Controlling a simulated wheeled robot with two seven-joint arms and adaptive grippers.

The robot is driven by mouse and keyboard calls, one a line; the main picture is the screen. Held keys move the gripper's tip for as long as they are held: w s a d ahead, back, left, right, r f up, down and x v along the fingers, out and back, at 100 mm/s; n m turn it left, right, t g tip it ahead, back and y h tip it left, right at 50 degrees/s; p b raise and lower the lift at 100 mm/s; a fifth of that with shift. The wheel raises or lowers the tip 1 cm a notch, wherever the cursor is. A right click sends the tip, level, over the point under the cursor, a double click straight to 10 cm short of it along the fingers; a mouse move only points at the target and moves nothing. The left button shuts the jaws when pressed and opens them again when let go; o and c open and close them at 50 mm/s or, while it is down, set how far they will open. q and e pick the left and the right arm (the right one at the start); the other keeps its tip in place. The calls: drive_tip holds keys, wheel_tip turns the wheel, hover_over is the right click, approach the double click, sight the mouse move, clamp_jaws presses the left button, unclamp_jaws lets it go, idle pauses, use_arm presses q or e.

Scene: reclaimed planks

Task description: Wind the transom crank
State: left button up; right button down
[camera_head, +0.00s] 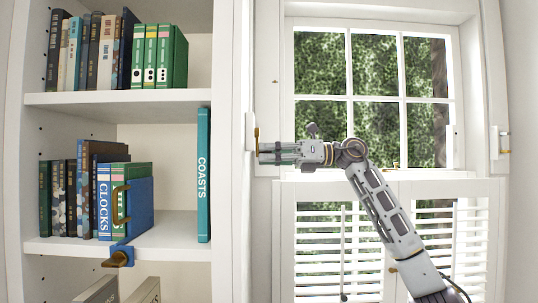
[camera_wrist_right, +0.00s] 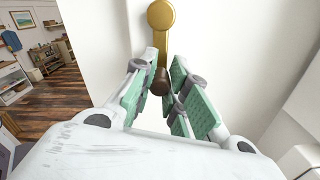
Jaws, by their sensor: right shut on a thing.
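The transom crank (camera_head: 256,133) is a small brass arm on a white wall plate (camera_head: 249,131), on the frame left of the window. In the right wrist view the brass crank arm (camera_wrist_right: 160,35) hangs down from its round hub to a dark brown knob (camera_wrist_right: 161,83). My right gripper (camera_head: 263,153) reaches in from the right, pointing left at the crank's lower end. In the right wrist view its green-padded fingers (camera_wrist_right: 161,88) are shut on the brown knob from both sides. The fingers partly hide the knob. My left gripper is not in view.
A white bookcase (camera_head: 170,100) with books stands close on the left. A blue holder (camera_head: 140,200) is clamped at its shelf edge. The window (camera_head: 375,98) and half-open shutters (camera_head: 320,245) lie behind my right arm. Another white plate with brass (camera_head: 502,142) is at far right.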

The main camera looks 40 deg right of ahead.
drive_tip(key=shift+w+f, duration=0.15)
drive_tip(key=shift+f, duration=0.2)
drive_tip(key=c, duration=1.4)
unclamp_jaws()
drive_tip(key=shift+d, duration=0.1)
drive_tip(key=shift+o, duration=0.2)
drive_tip(key=shift+r, duration=0.1)
drive_tip(key=shift+r, duration=0.1)
drive_tip(key=v, duration=1.2)
